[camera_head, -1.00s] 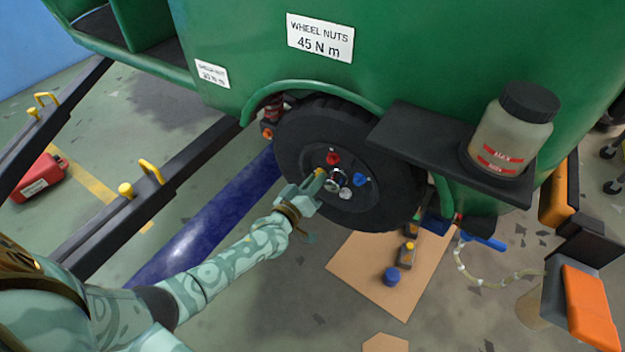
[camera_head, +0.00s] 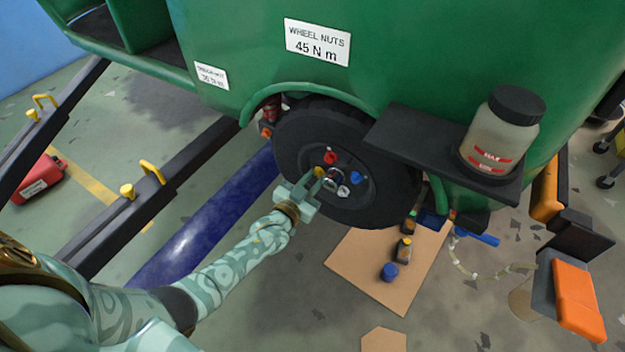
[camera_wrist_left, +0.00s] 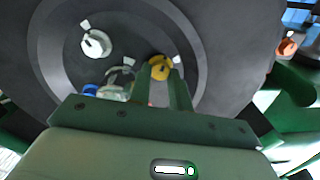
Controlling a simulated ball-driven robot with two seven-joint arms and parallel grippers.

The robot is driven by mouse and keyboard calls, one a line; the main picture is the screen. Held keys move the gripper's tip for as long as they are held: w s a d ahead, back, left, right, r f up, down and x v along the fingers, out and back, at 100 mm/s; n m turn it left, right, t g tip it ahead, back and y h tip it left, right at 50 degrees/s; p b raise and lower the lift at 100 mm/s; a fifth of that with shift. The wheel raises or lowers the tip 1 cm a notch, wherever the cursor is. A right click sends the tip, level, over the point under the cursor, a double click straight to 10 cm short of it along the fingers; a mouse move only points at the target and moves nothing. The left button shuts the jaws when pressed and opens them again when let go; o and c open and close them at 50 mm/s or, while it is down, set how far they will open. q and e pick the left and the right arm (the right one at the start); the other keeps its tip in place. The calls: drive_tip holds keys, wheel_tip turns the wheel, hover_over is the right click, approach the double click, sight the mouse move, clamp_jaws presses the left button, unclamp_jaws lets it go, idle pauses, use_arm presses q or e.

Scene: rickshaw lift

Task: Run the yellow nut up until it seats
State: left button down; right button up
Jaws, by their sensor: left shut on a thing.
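The yellow nut (camera_head: 319,171) is at the left of the wheel's hub face. It also shows in the left wrist view (camera_wrist_left: 160,68), at the tips of the two fingers. My left gripper (camera_head: 318,182) is shut on it; the fingers partly hide its sides. The wheel (camera_head: 388,208) is black and stands upright under the green body. Around its shiny hub centre (camera_head: 332,180) are a red nut (camera_head: 330,157), a blue nut (camera_head: 356,178) and a white nut (camera_head: 343,192). How far the yellow nut is from the wheel face cannot be told. My right gripper is not in view.
A dark shelf (camera_head: 405,140) with a lidded jar (camera_head: 500,130) juts out right of the wheel. A blue tube (camera_head: 215,225) and a dark shaft (camera_head: 205,155) lie left. The label reads "WHEEL NUTS 45 N m".

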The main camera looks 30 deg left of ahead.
use_arm(q)
drive_tip(key=shift+s+f+m, duration=0.1)
drive_tip(key=shift+f+m, duration=0.05)
drive_tip(key=shift+m, duration=0.45)
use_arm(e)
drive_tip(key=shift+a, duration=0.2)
use_arm(q)
drive_tip(key=c, duration=1.3)
unclamp_jaws()
drive_tip(key=s+p, duration=0.1)
drive_tip(key=s, duration=0.4)
drive_tip(key=s+p, duration=0.2)
drive_tip(key=s, duration=0.4)
drive_tip(key=s+p, duration=0.2)
drive_tip(key=s, duration=0.3)
drive_tip(key=shift+s+a, duration=0.2)
drive_tip(key=shift+a, duration=0.1)
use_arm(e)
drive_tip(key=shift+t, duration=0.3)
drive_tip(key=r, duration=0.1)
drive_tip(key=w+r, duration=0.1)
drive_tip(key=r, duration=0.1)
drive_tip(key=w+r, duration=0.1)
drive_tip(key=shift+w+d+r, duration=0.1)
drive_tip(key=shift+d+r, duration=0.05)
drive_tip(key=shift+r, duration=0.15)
